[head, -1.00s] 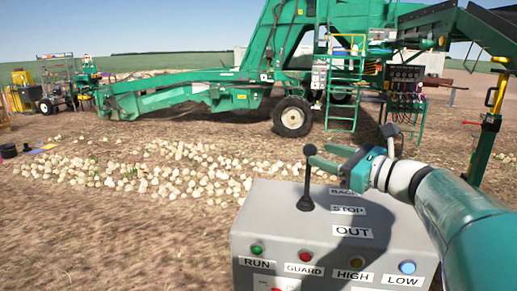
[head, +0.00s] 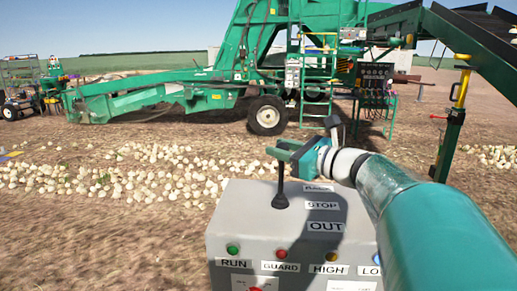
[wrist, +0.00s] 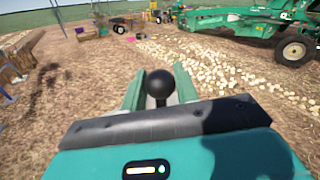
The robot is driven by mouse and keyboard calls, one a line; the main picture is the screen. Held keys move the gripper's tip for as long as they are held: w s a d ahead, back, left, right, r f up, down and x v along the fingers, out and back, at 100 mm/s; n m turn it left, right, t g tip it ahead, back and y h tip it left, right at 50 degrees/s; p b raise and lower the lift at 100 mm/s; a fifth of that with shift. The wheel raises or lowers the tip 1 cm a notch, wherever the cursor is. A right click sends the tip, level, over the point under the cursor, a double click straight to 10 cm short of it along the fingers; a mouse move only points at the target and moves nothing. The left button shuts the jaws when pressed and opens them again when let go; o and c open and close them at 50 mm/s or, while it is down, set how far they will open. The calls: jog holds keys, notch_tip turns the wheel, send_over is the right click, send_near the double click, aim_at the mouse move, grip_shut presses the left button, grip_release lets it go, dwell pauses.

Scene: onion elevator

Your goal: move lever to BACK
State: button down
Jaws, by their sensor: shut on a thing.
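The black lever (head: 280,186) rises from the top of the grey control box (head: 235,207), left of a column of labels: BACK (head: 318,189) at the far end, STOP (head: 322,205) in the middle, OUT (head: 325,226) nearest. The lever's shaft looks close to upright in the head view. My gripper (head: 282,152) is shut on the lever's upper end, with one finger on each side. In the wrist view the round black knob (wrist: 159,84) sits between the two green fingers. The knob is mostly hidden by my fingers in the head view.
The box front has a green RUN button (head: 233,250), a red GUARD button (head: 281,254) and an amber HIGH button (head: 330,256). My arm covers the box's right side. Onions (head: 130,175) lie on the soil behind, before a green machine (head: 165,92).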

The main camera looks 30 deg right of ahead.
jog(key=w+d+f+m+g, duration=0.1)
jog(key=w+d+m+g, duration=0.1)
jog(key=w+d+m, duration=0.1)
jog(key=shift+w+d+f, duration=0.25)
jog(key=shift+w+d, duration=0.2)
jog(key=shift+w, duration=0.65)
jog(key=c, duration=1.1)
grip_release()
jog(key=shift+w+d+f, duration=0.1)
jog(key=shift+w, duration=0.05)
jog(key=v, duration=1.4)
jog(key=shift+r, duration=0.25)
jog(key=shift+a, duration=0.25)
